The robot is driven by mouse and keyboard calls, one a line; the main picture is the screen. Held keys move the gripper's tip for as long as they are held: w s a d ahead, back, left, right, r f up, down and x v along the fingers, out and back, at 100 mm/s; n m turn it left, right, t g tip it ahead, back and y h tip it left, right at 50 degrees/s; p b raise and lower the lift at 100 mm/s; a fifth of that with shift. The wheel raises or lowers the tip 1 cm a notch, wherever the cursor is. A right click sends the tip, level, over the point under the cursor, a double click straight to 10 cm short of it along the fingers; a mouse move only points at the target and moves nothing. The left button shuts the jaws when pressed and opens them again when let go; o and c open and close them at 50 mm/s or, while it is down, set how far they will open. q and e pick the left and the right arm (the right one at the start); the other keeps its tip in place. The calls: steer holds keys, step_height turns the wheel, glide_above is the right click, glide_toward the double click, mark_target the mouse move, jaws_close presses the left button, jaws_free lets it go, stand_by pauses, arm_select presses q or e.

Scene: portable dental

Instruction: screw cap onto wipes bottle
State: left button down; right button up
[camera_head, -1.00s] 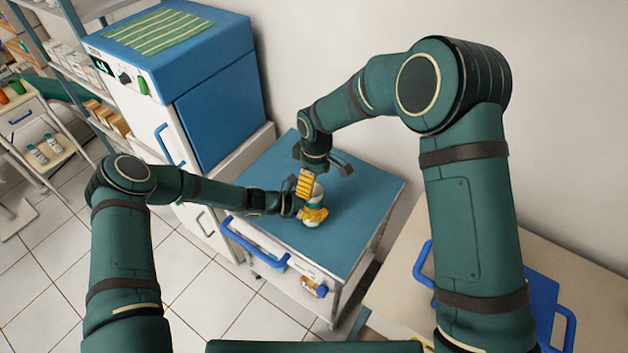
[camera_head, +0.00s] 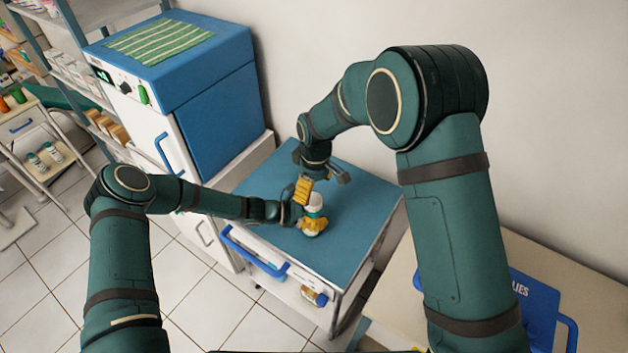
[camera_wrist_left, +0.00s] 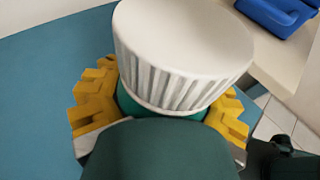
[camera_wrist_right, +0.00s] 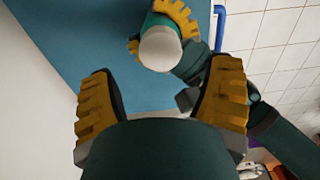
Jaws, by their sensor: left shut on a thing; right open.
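The wipes bottle (camera_head: 313,213) stands upright on the blue cart top, with a green band showing below its white cap. The ribbed white cap (camera_wrist_left: 182,50) sits on the bottle's top; how tightly it is seated cannot be told. My left gripper (camera_head: 311,224) is shut on the bottle, its yellow fingers around the body below the cap. My right gripper (camera_wrist_right: 160,98) is open and empty. Its fingers are spread apart, and the cap (camera_wrist_right: 160,48) shows beyond them, not between them. In the head view, one right finger (camera_head: 303,190) is beside the cap.
The blue cart top (camera_head: 365,190) is otherwise clear around the bottle. A blue-and-white cabinet (camera_head: 215,110) stands at its left, and a wall behind. A beige table with a blue tray (camera_head: 535,300) is at the right. A blue handle (camera_head: 250,252) runs along the cart's front.

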mark_target(313, 199)
step_height(313, 199, down, 6)
steer(key=shift+r, duration=0.15)
stand_by(0.3)
steer(key=shift+a, duration=0.1)
steer(key=c, duration=1.3)
steer(key=o, duration=1.3)
steer(key=shift+r, duration=2.3)
